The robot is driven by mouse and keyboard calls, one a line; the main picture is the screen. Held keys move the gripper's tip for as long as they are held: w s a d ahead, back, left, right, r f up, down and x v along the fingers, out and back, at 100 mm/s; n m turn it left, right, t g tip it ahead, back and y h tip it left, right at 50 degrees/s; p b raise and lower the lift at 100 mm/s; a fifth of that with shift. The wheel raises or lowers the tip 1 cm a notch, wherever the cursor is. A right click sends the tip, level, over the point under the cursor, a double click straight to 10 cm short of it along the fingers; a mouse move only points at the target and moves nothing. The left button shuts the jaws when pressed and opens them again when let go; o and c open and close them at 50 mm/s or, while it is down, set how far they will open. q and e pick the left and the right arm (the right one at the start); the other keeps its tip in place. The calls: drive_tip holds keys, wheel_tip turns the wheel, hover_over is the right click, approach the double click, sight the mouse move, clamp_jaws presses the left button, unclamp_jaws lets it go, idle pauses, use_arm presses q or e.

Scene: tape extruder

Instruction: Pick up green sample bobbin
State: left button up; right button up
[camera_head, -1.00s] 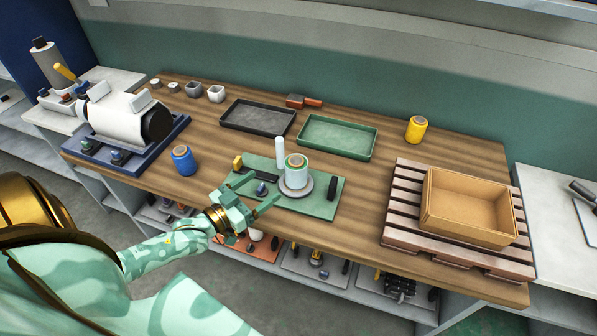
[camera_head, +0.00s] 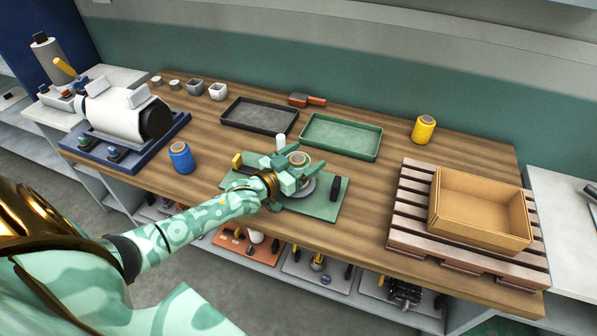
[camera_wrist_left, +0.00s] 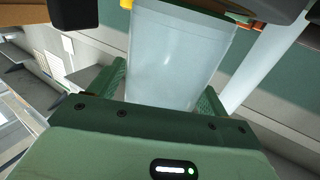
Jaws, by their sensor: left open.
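The sample bobbin (camera_head: 299,158) stands upright on a round grey base on the green plate (camera_head: 325,208). It looks pale, whitish green with an orange-brown ring on top. My left gripper (camera_head: 301,168) is open and has come in from the front, and it hides most of the bobbin's body in the head view. In the left wrist view the bobbin's pale wall (camera_wrist_left: 178,55) fills the space between my two green fingers (camera_wrist_left: 165,88). I cannot tell whether they touch it. My right gripper is not in view.
A white post (camera_head: 280,142) stands close behind the bobbin, and a black upright piece (camera_head: 335,188) is to its right. A blue spool (camera_head: 181,158) and a yellow spool (camera_head: 423,130) stand farther off. A cardboard box (camera_head: 480,239) sits on a slatted pallet at right.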

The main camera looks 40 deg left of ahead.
use_arm(q)
drive_tip(key=c, duration=1.1)
